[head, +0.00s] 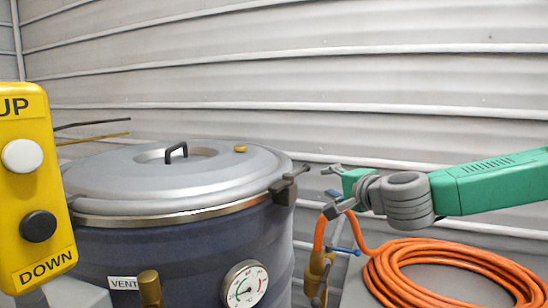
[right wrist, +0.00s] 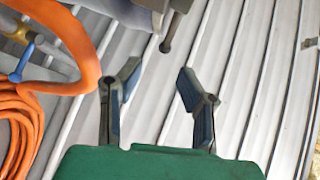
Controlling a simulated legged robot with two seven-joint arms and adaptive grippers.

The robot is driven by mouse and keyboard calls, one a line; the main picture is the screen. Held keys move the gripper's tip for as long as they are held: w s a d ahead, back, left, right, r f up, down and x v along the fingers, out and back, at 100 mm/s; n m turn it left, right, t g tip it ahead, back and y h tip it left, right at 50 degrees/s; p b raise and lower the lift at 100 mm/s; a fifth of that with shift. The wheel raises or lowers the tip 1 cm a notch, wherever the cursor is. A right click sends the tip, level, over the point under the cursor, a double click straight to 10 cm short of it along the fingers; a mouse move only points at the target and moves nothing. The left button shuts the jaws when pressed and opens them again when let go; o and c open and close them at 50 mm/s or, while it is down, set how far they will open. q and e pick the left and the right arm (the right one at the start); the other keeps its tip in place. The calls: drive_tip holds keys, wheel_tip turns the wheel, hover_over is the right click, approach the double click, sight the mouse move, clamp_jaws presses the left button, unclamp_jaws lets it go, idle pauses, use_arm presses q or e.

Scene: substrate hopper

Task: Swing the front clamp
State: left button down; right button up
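A dark clamp (head: 289,185) sits on the right side of the hopper's rim, its handle pointing right toward my right gripper. The hopper (head: 190,245) is a dark blue drum with a grey domed lid (head: 130,182) resting on it. My right gripper (head: 322,190) is just right of the clamp, apart from it, with its fingers spread. In the right wrist view, the gripper (right wrist: 158,80) is open and empty, and a dark rod, seemingly the clamp handle (right wrist: 172,32), lies ahead of the gap between the fingers. My left gripper is out of view.
A yellow UP/DOWN control box (head: 36,190) fills the left edge. An orange hose coil (head: 455,268) lies below my right arm, with hose rising near a brass valve (head: 318,265). A gauge (head: 245,286) is on the drum's front. A corrugated wall (head: 300,80) stands behind.

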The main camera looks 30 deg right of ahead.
sight(300, 172)
drive_tip(key=w, duration=0.9)
drive_tip(key=w+f+p, duration=0.1)
drive_tip(key=w, duration=0.3)
drive_tip(key=shift+w+d, duration=0.15)
drive_tip(key=shift+d, duration=0.05)
drive_tip(key=shift+a, duration=0.2)
drive_tip(key=shift+d, duration=0.1)
clamp_jaws()
